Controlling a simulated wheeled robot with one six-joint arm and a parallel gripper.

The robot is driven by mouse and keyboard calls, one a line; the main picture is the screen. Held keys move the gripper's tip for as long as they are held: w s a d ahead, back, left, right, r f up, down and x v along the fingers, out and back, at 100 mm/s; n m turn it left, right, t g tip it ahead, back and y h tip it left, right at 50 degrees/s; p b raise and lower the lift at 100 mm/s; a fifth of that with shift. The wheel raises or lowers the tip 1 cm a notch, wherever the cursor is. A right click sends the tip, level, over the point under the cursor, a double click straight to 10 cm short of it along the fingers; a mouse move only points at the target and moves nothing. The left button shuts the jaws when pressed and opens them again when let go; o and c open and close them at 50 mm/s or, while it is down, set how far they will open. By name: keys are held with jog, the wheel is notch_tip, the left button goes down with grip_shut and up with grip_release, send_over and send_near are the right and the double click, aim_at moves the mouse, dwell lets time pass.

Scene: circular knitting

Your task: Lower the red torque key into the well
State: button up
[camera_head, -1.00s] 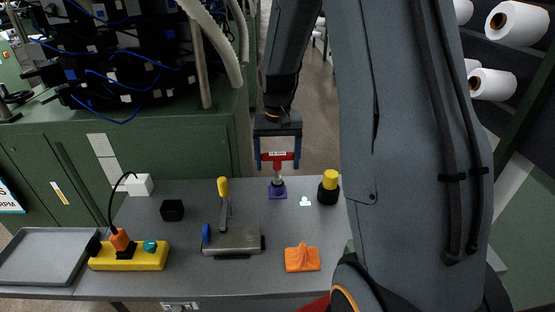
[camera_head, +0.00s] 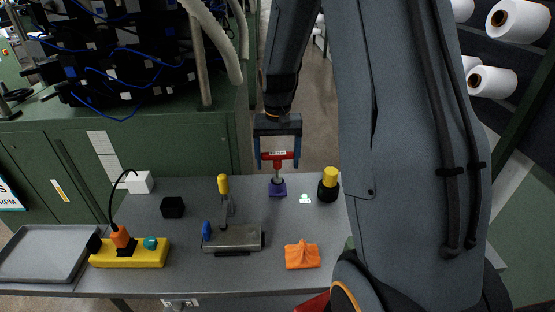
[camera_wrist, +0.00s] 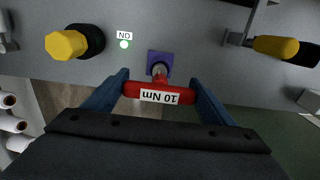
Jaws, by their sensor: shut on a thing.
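My gripper (camera_head: 278,164) is shut on the red torque key (camera_head: 279,156), with blue fingers at both ends of its crossbar. The key is upright, its metal shaft pointing down at the purple block (camera_head: 278,188), which I take to be the well, on the table's far side. In the wrist view the red bar (camera_wrist: 158,93) carries a "10 Nm" label and the shaft end meets or overlaps the purple block (camera_wrist: 152,57). The opening is hidden behind the shaft, so I cannot tell how deep the tip is.
A black-and-yellow knob (camera_head: 328,186) stands close right of the block, with a lit green "ON" marker (camera_wrist: 124,44) between. A yellow-handled clamp (camera_head: 232,236) is to the left. An orange cloth (camera_head: 302,255) lies in front. A yellow power strip (camera_head: 128,254) and grey tray (camera_head: 42,254) are farther left.

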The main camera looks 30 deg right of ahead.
aim_at(277, 154)
jog(key=shift+f, duration=1.75)
dwell(2.2)
jog(key=o, duration=1.2)
jog(key=shift+c, duration=0.2)
jog(key=shift+r, duration=0.1)
notch_tip(277, 154, up, 6)
jog(key=shift+r+b, duration=0.2)
jog(key=shift+b, duration=0.7)
jog(key=shift+r, duration=0.6)
